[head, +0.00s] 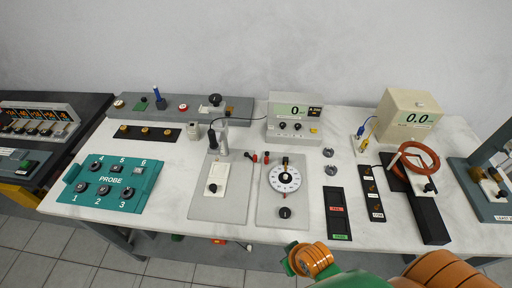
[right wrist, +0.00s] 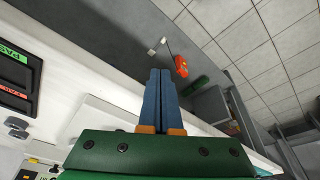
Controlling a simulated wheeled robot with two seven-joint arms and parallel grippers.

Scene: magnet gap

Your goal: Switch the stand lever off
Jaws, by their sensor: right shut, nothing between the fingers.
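A grey plate (head: 205,211) near the table's middle carries a white block with a black knob (head: 212,188) and an upright post (head: 223,140) holding a dark probe. At the far right stands a blue-grey frame (head: 475,197) with a white box and a dark knob on its base, partly cut off. I cannot tell which of these carries the stand lever, nor its setting. My right gripper's blue fingers (right wrist: 160,98) are shut and empty in the right wrist view, near the table's front edge, touching nothing visible. In the head view only parts of my right arm show. My left gripper is not in view.
A dial panel (head: 270,216), a black pass/fail tray (head: 338,213), a teal probe box (head: 113,184) and a coil on a black base (head: 433,222) crowd the table. Meters stand behind. A red object (right wrist: 181,66) lies beyond the fingers, below table level.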

